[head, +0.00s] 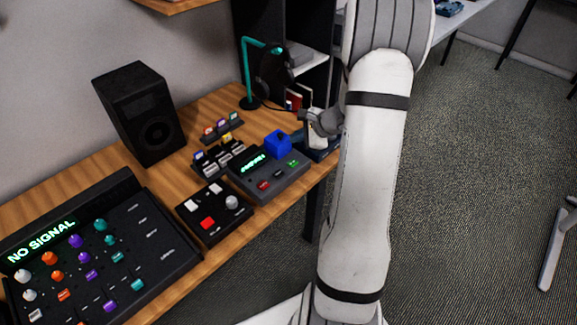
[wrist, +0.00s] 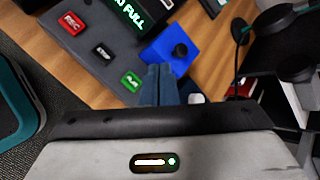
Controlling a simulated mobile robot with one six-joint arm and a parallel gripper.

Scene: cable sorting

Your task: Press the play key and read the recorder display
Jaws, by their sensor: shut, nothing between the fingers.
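The dark grey recorder (head: 245,186) stands at the table's right end. Its green play key (head: 293,163) is at the right of the key row; it also shows in the wrist view (wrist: 131,82). The lit green display (head: 253,160) is too small to read from the head; in the wrist view the display (wrist: 128,14) is cut off and shows "O FULL" at its end. My gripper (wrist: 158,68) is shut and empty, its fingertips just right of the play key in the picture. I cannot tell their height above the recorder. My arm hides much of the gripper from the head.
A blue block (head: 278,143) with a black knob stands at the recorder's back right, close to my fingers. The red REC key (wrist: 72,22) and black stop key (wrist: 102,50) are beside play. A mixer (head: 150,262) reads "NO SIGNAL". A headphone stand (head: 247,75) is behind.

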